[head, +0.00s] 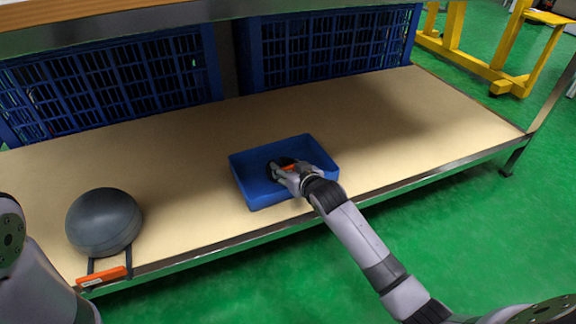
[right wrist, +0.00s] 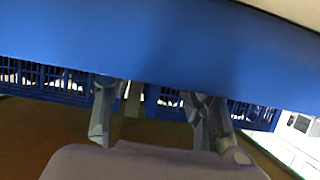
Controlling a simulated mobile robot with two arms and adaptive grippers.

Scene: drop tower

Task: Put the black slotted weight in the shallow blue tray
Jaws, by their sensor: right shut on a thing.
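The shallow blue tray (head: 244,176) stands on the tan shelf in the head view, near its front edge. My right gripper (head: 277,170) reaches into the tray from the front right. It is shut on the black slotted weight (head: 286,161), a dark round shape partly hidden by the fingers. I cannot tell whether the weight touches the tray floor. In the right wrist view the two fingers (right wrist: 153,125) show against a dark background, with a blue surface across the top; the weight is not clear there. My left gripper is out of view; only left arm links show.
A dark grey dome (head: 104,221) with black straps and an orange bar (head: 102,277) sits at the shelf's front left. Blue crates (head: 115,80) line the back. The tan shelf (head: 420,120) is clear right of the tray. An upper shelf edge (head: 130,22) overhangs.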

